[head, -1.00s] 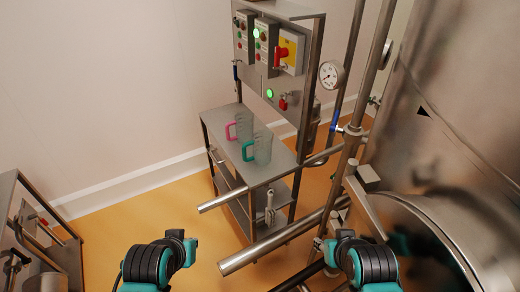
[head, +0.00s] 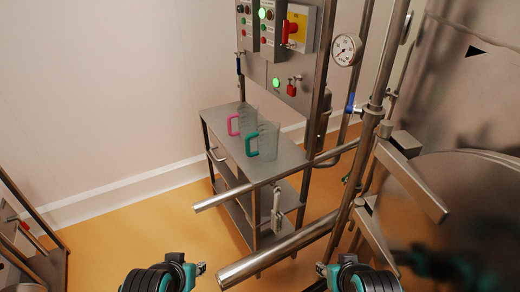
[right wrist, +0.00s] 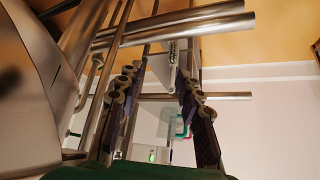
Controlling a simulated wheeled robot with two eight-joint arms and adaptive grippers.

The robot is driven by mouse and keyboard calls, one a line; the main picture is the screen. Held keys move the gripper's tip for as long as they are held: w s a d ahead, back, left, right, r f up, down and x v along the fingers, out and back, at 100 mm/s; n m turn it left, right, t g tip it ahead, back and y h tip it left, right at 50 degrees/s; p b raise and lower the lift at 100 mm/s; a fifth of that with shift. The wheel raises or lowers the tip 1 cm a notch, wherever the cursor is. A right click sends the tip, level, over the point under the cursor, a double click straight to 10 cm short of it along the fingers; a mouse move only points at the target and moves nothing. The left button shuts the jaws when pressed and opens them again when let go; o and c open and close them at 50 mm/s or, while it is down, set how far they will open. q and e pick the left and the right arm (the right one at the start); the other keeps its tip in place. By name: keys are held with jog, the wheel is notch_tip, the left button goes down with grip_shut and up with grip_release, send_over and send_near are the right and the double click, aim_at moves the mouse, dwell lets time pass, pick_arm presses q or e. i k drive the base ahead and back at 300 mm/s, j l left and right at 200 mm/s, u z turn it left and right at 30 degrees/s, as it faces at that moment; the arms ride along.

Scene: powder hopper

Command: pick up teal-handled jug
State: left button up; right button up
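The teal-handled jug (head: 268,141) is clear and stands upright on the top shelf of a metal cart (head: 276,171), its teal handle facing left in the head view. The handle also shows, small and partly hidden, in the right wrist view (right wrist: 181,126). My left gripper (head: 201,268) is at the bottom of the head view, well short of the jug; its finger opening is not clear. My right gripper (head: 321,269) is also at the bottom, apart from the jug. In the right wrist view its two fingers (right wrist: 158,100) are spread and empty.
A pink-handled jug (head: 243,121) stands just behind the teal one. Two thick horizontal pipes (head: 275,254) lie between my grippers and the cart. A control panel (head: 277,65) rises behind the shelf. A large steel vessel (head: 460,110) fills the right side.

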aim_at(268, 134)
jog(key=i+j, duration=0.8)
jog(key=j, duration=0.15)
jog(key=i+j, duration=0.8)
jog(key=j, duration=0.15)
jog(key=i+j+z, duration=0.15)
jog(key=z, duration=0.25)
jog(key=i+j+z, duration=0.1)
jog(key=j+z, duration=0.2)
jog(key=z, duration=0.15)
jog(key=i+j+z, duration=0.1)
jog(key=j+z, duration=0.15)
jog(key=z, duration=0.15)
jog(key=j+z, duration=0.4)
jog(key=l, duration=0.1)
